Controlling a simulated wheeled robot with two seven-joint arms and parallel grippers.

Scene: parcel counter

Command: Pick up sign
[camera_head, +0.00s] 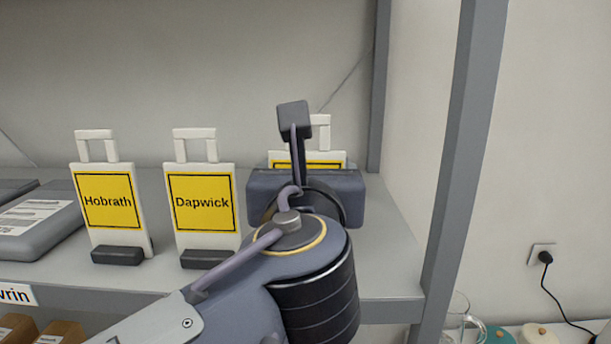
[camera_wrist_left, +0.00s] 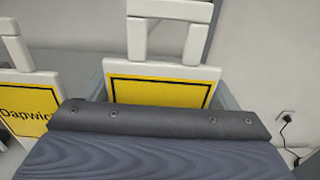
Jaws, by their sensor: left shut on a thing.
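Three white signs with yellow faces and loop handles stand in a row in the head view. My right gripper is not in view.
The grey shelf (camera_head: 390,255) ends at a grey upright post (camera_head: 462,150) close on the right. Grey flat parcels (camera_head: 40,225) lie at the left. Brown boxes (camera_head: 60,333) sit below. A socket with a plug (camera_head: 543,256) is on the right wall.

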